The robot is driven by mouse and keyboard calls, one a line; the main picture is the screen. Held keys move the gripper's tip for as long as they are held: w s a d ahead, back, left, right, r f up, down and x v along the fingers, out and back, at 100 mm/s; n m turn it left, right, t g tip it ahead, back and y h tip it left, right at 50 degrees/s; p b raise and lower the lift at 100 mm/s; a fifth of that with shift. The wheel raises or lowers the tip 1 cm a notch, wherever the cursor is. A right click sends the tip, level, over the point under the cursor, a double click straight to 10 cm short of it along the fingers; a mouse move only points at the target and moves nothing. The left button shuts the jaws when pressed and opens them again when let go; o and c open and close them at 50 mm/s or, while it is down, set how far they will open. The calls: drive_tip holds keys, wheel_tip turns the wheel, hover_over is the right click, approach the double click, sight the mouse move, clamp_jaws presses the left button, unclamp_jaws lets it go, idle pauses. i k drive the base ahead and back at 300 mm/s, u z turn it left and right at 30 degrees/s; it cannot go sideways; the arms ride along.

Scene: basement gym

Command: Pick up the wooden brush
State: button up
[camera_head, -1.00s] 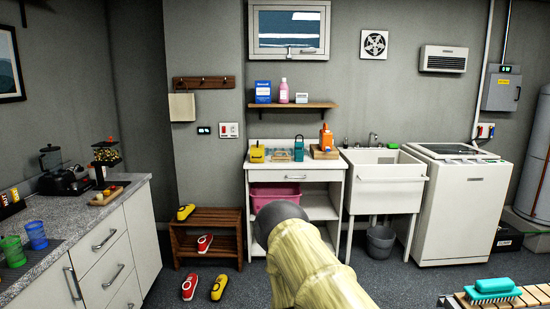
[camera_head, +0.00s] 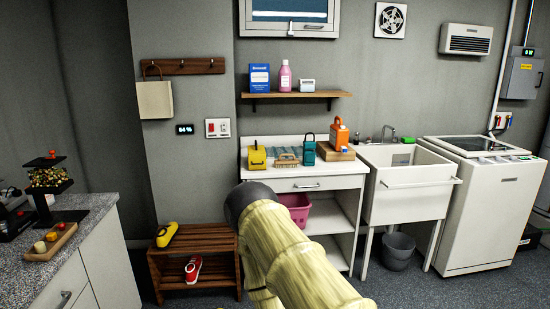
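A small wooden brush (camera_head: 287,160) with pale bristles lies on the white counter (camera_head: 318,169) at the back wall. A yellow padlock-shaped thing (camera_head: 257,156) stands just left of it and a teal one (camera_head: 308,150) just right. A blue striped cloth or mat lies behind it. My arm, in a pale yellow cover with a dark end, rises from the bottom middle and points toward the counter, well short of it in the picture. My gripper's fingers do not show, so I cannot see its opening or anything in it.
A white sink (camera_head: 409,185) stands right of the counter, then a white washing machine (camera_head: 482,205). An orange container (camera_head: 339,134) stands on a wooden block. A wooden shoe rack (camera_head: 165,257) is low left. A cabinet (camera_head: 105,264) stands further left. Bare floor lies before the sink.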

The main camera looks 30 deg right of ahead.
sight(280, 163)
drive_tip(key=i, duration=0.75)
drive_tip(key=z, duration=2.05)
drive_tip(key=i, duration=2.15)
drive_tip(key=u, duration=1.9)
